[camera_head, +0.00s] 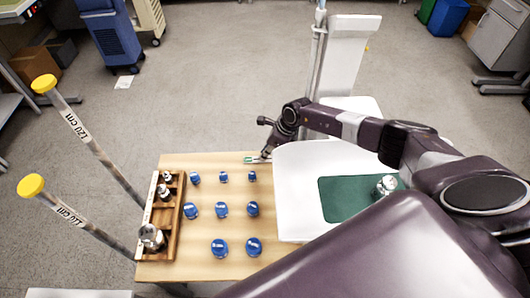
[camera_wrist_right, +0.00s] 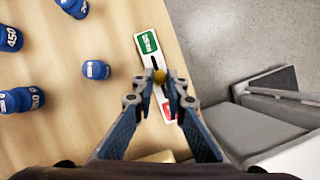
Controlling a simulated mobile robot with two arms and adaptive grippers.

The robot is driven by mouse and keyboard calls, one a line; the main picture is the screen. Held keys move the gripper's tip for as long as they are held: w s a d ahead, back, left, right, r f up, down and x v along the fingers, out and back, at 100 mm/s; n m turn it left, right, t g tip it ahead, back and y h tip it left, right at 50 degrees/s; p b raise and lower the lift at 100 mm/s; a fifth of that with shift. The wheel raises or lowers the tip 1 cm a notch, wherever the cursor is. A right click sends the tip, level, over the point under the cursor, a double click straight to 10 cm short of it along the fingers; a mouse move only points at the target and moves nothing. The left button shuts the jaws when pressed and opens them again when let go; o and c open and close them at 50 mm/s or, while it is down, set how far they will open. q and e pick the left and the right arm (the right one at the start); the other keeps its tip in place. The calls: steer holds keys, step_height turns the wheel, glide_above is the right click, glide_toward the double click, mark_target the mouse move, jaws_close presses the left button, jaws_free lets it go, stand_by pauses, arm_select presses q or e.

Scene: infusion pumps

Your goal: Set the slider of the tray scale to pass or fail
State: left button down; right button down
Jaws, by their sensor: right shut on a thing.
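The tray scale is a small flat white plate with a green end (camera_wrist_right: 148,43) and a red end (camera_wrist_right: 168,109), and a dark slot between them. Its yellow slider knob (camera_wrist_right: 160,77) sits about midway along the slot. My right gripper (camera_wrist_right: 168,82) is shut on the knob, with a finger on each side. Part of the slot and the red end is hidden by the fingers. In the head view the green end (camera_head: 250,160) shows at the wooden table's far edge, beside my right gripper (camera_head: 265,156). My left gripper is out of view.
Several blue weights (camera_head: 221,209) stand on the wooden table (camera_head: 190,272). A wooden rack (camera_head: 173,215) with metal weights lies at its left. Two yellow-capped poles (camera_head: 75,125) stand further left. A white surface with a green mat (camera_head: 340,200) lies to the right.

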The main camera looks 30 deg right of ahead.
steer(key=a, duration=0.1)
steer(key=w+a+b, duration=0.1)
steer(key=shift+w+a, duration=0.2)
steer(key=shift+a, duration=0.15)
steer(key=shift+w+a, duration=0.15)
steer(key=shift+a, duration=0.2)
steer(key=shift+r, duration=0.1)
steer(key=c, duration=1.9)
jaws_free()
steer(key=shift+a, duration=0.1)
